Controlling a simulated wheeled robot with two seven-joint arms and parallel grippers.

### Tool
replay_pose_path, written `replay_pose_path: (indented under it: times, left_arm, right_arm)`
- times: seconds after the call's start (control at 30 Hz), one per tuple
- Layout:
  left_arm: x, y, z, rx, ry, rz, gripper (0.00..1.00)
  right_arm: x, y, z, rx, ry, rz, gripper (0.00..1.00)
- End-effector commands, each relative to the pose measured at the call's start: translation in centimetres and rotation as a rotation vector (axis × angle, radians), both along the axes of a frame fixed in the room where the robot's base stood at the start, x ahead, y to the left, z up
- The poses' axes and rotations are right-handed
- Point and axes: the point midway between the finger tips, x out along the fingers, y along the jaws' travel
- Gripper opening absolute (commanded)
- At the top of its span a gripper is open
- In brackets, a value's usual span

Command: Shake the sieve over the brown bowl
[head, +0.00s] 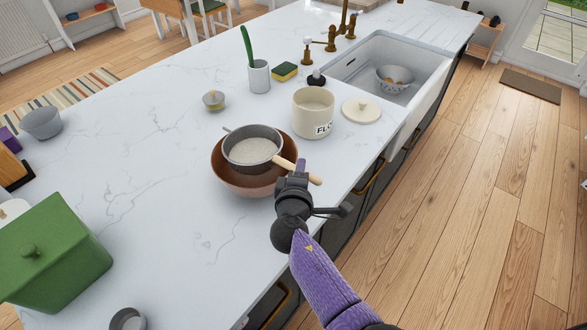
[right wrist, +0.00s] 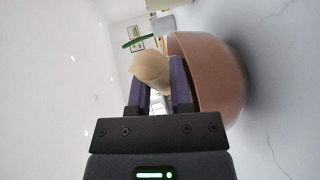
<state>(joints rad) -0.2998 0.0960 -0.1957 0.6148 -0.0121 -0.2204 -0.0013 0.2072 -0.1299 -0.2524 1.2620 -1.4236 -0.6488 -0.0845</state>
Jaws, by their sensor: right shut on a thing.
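The sieve (head: 252,150) is grey with a pale wooden handle (head: 305,174) and holds a whitish powder. It sits over the brown bowl (head: 232,184), inside its rim outline; I cannot tell whether they touch. My right gripper (head: 299,172) is shut on the sieve's handle at the bowl's right side. In the right wrist view the handle end (right wrist: 152,68) is between the two purple fingers, with the brown bowl (right wrist: 208,85) close beside them. What lies in the bowl is hidden by the sieve. My left gripper is not in view.
A cream flour canister (head: 311,108) stands open behind the bowl, its lid (head: 361,110) to the right. A green box (head: 55,262) is at left. The counter left of the bowl is clear.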

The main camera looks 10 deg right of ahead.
Motion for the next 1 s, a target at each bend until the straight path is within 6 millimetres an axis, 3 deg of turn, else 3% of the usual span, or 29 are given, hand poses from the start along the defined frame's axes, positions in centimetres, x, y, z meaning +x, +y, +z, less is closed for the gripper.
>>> replay_pose_path:
  times: [0.03, 0.1, 0.2, 0.27, 0.7, 1.0]
  left_arm:
    - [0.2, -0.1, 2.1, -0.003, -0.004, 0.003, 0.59]
    - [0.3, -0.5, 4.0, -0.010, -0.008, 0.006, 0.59]
    - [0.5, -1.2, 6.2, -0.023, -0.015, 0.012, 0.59]
    - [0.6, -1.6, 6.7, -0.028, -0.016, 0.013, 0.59]
    - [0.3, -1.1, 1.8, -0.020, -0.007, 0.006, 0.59]
    - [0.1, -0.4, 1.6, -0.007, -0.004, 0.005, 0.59]
  right_arm:
    - [0.0, 0.0, 2.4, 0.001, -0.006, 0.000, 0.00]
    - [0.1, 0.0, 4.5, 0.000, -0.005, 0.000, 0.00]
    - [0.0, 0.0, 7.0, 0.000, -0.005, -0.001, 0.00]
    - [0.0, 0.0, 7.6, 0.001, -0.006, -0.001, 0.00]
    - [0.0, -0.1, 3.7, 0.024, -0.035, 0.000, 0.00]
    - [0.0, -0.1, 3.6, 0.030, -0.042, 0.000, 0.00]
